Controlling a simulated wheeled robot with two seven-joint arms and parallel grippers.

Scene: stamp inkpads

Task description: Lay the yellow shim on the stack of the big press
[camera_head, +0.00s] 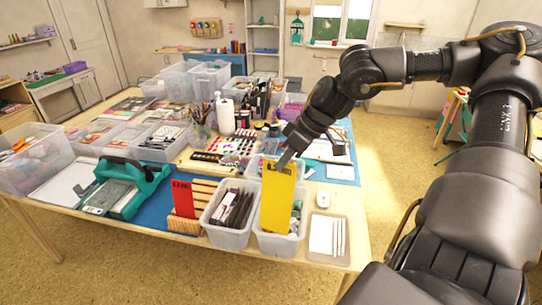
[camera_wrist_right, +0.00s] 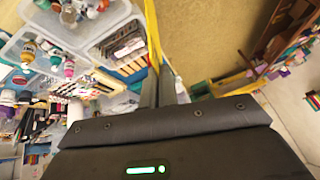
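The yellow shim (camera_head: 278,197) is a tall flat plate hanging upright from my right gripper (camera_head: 285,160), which is shut on its top edge. In the right wrist view the shim (camera_wrist_right: 152,28) shows nearly edge-on between the fingers (camera_wrist_right: 160,88). It is in front of a clear bin at the table's front right. The teal press (camera_head: 148,186) stands at the front left of the table, well to the left of the shim. Its grey plate (camera_head: 105,198) faces the front; I cannot make out a stack on it. My left gripper is not in view.
A wooden rack (camera_head: 187,222) holding a red plate (camera_head: 183,199) stands between the press and the clear bin of dark sticks (camera_head: 228,240). A tray (camera_head: 343,237) lies at the right. Bottles, a white one (camera_head: 225,117) among them, and bins crowd the back.

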